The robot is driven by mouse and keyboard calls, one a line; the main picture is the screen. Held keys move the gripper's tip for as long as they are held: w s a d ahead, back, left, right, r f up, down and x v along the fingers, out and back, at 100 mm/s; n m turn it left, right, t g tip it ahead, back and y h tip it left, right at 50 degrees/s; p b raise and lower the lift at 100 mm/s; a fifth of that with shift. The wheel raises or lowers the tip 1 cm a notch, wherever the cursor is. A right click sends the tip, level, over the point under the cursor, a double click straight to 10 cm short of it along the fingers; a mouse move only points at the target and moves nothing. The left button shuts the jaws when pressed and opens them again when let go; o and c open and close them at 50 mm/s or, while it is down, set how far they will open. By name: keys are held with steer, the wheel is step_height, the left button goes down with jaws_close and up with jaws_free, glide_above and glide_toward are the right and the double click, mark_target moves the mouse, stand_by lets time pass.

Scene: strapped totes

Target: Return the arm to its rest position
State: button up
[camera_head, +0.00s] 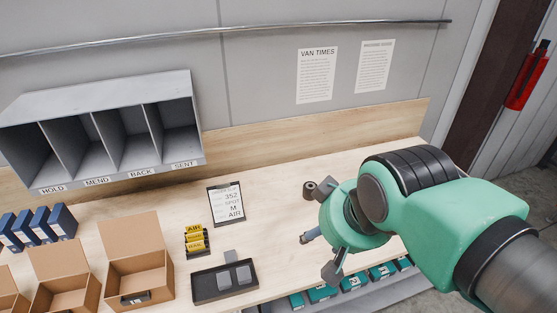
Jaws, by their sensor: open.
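My arm (440,200) is green with black bands and reaches in from the right side of the head view. My gripper (322,256) is at the end of it, over the right part of the wooden bench (285,195). Its fingers are apart and I see nothing between them. The wrist hides part of the bench behind it.
On the bench are a black tray (206,297) with grey pieces, a sign (226,204), yellow-labelled items (196,240) and open cardboard boxes (137,262). A grey sorter (100,128) is at back left. Teal items (352,283) sit below the front edge. A red extinguisher (527,78) hangs right.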

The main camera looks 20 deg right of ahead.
step_height(320, 180, down, 10)
steer(key=b, duration=1)
steer(key=shift+f, duration=0.15)
